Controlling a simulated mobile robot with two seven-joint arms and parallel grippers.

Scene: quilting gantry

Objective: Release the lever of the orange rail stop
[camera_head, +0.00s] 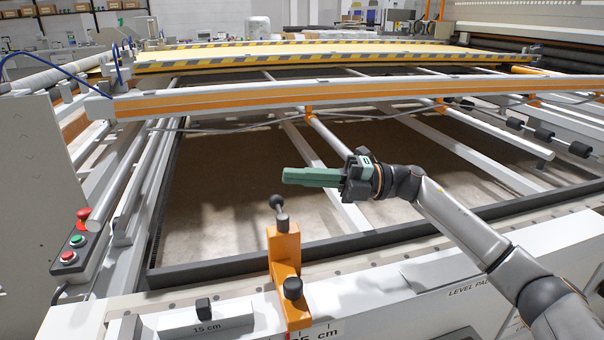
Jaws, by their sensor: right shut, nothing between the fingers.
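The orange rail stop (285,262) stands on the front rail of the frame, below the middle of the view. Its lever (281,215) sticks up from the top, with a dark ball knob (277,202) at its end. A second dark knob (292,288) sits lower on its front. My right gripper (286,176) has green fingers, shut and empty, pointing left. In the picture its tips are just above and slightly right of the ball knob, and I see no contact; the depth gap is hard to judge. My left gripper is not in view.
A control box (75,250) with red and green buttons is at the left. A block marked 15 cm (207,322) lies on the front rail left of the stop. A white and orange beam (330,95) spans the frame behind my gripper. The frame's middle is open.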

